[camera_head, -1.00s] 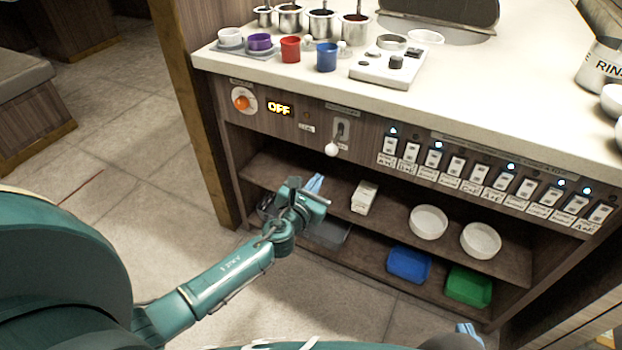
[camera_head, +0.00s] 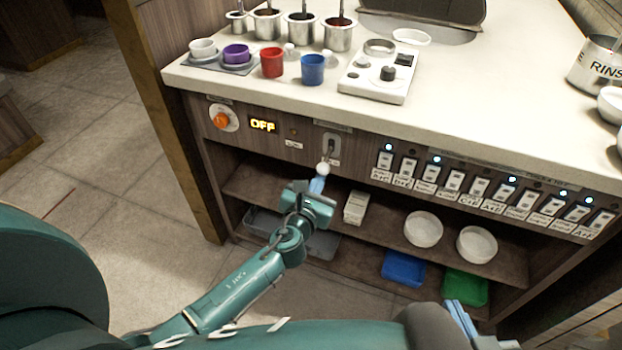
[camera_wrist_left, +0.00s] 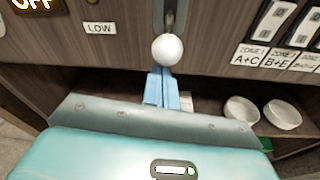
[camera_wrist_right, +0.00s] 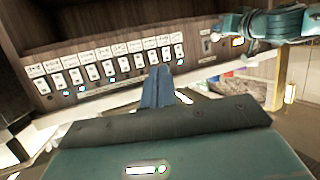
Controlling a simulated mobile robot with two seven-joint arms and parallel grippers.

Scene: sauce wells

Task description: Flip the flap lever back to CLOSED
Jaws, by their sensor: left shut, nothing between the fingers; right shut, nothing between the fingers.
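The flap lever (camera_head: 324,166) sits on the counter's front panel, a metal stem with a white ball knob pointing down from its slotted plate. It also shows in the left wrist view (camera_wrist_left: 168,50). My left gripper (camera_head: 317,186) is shut and empty, its blue fingertips just below the ball. In the left wrist view the fingertips (camera_wrist_left: 162,76) end right at the ball's lower edge; I cannot tell whether they touch. My right gripper (camera_head: 458,318) is shut and empty at the lower right, well away from the lever. It also shows in its wrist view (camera_wrist_right: 158,84).
An orange knob (camera_head: 221,120) and a lit OFF display (camera_head: 263,125) are left of the lever. A row of switches (camera_head: 455,180) is to its right. Bowls (camera_head: 423,229) and a small white box (camera_head: 356,207) stand on the shelf below. Cups and a white device (camera_head: 378,75) stand on the counter.

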